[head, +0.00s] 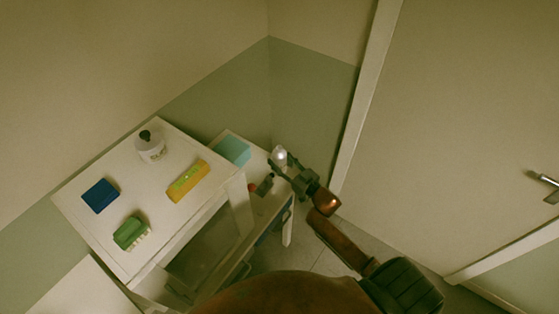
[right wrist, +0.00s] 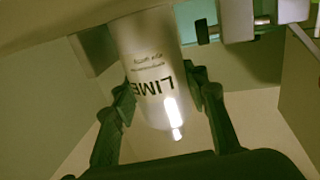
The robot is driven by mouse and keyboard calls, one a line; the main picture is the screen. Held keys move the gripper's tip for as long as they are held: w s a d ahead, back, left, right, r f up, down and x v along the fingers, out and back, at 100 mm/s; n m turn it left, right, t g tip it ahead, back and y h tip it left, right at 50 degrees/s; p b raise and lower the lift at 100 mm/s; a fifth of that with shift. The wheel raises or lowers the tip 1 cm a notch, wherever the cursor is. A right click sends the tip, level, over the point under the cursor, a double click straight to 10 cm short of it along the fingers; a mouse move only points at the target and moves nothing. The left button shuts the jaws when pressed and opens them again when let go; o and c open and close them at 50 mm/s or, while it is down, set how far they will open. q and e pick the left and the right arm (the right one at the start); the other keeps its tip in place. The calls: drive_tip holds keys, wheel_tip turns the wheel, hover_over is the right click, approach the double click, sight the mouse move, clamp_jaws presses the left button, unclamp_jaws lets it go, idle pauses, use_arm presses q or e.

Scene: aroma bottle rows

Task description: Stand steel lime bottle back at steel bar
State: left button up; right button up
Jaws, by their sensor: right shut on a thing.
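My right gripper (head: 287,169) is shut on a pale, shiny bottle (head: 280,155) beside the low cart. The right wrist view shows this lime bottle (right wrist: 150,70) between my two fingers (right wrist: 160,112), with "LIME" printed upside down in that picture and a bright glint on its side. The bottle's far end runs up to a pale edge at the top of that view; I cannot tell whether they touch. My left gripper is not in view.
A white-topped cabinet (head: 82,209) bears a white jar (head: 151,148), a blue block (head: 100,195), a yellow packet (head: 188,181) and a green brush (head: 130,233). The low cart behind it bears a teal box (head: 233,150) and small dark and red items (head: 264,184). A door (head: 460,110) stands right.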

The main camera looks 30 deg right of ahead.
drive_tip(key=o, duration=1.4)
drive_tip(key=shift+r, duration=0.1)
drive_tip(key=s+d, duration=0.2)
drive_tip(key=s, duration=1)
drive_tip(key=shift+p, duration=0.35)
